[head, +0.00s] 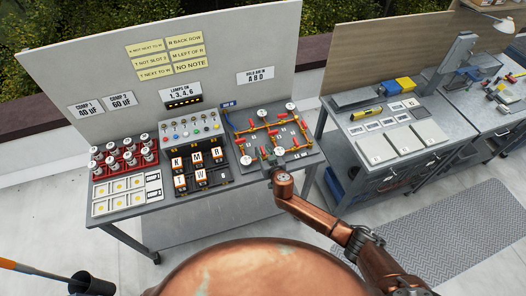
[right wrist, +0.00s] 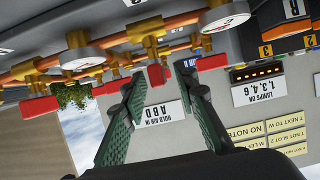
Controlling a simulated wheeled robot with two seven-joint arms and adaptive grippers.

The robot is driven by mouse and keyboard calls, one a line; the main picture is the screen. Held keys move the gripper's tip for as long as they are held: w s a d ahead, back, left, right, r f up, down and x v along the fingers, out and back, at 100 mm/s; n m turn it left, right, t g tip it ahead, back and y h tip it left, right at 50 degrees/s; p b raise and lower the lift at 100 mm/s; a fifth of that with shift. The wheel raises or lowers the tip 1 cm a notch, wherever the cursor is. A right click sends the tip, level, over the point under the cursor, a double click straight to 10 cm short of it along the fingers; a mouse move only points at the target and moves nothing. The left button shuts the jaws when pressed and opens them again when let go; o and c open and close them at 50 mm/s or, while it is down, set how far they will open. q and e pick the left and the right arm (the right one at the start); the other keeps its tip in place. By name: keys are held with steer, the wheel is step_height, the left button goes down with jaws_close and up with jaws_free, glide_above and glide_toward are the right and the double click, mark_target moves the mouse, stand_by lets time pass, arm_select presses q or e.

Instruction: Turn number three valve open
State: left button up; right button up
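The valve panel (head: 295,158) on the bench carries brass pipes (head: 272,127), round gauges and several red valve handles. Its valve numbers are too small to read, so I cannot tell which is number three. My right gripper (head: 270,166) is at the panel's front edge in the head view. In the right wrist view, which is upside down, my right gripper (right wrist: 156,82) has its two green-padded fingers apart. A red handle (right wrist: 157,76) shows between the fingertips; contact is unclear. Another red handle (right wrist: 212,62) is just right of them. My left gripper is out of view.
Left of the panel are lettered blocks (head: 178,163), a lamp box (head: 190,128) and red-based capacitors (head: 124,157). A backboard (head: 215,65) with notes, including a "HOLD AIR IN A B D" sign (head: 255,76), stands behind. Neighbouring pipes and gauges (right wrist: 82,59) crowd the gripper.

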steer(key=shift+c, duration=0.5)
jaws_close()
